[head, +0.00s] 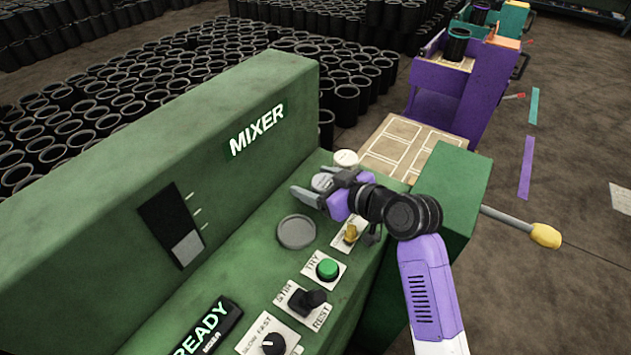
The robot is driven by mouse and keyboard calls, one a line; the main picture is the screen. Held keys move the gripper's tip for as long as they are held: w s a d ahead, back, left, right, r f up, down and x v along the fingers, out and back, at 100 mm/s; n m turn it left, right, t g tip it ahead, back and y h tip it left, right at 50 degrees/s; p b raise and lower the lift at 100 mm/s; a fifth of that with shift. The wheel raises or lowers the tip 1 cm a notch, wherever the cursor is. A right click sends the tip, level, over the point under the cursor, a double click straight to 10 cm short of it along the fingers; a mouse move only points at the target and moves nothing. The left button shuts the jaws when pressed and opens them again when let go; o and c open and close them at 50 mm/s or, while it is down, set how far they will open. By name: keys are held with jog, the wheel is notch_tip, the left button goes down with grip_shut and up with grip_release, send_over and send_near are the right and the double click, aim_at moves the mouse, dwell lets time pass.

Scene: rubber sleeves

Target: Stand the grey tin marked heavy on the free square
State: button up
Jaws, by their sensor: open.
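A small grey round tin (322,182) stands on the green ledge, partly hidden by my gripper. Its marking is too small to read. My gripper (312,183) is open, with its fingers beside the tin; I cannot tell whether they touch it. A paler round tin (346,158) stands just behind, close to the far finger. A tan board (404,133) with outlined squares lies beyond them, to the right. The squares that I can see look empty; my wrist is in front of the near part.
The green mixer (200,165) rises on the left. A flat grey disc (296,231) lies on its ledge, near a yellow switch (351,232), a green button (328,269) and dark knobs. A yellow-ended lever (543,236) sticks out right. Black sleeves crowd the floor behind.

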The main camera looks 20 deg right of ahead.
jog(key=shift+r, duration=0.25)
jog(key=v, duration=1.2)
jog(key=shift+b, duration=0.35)
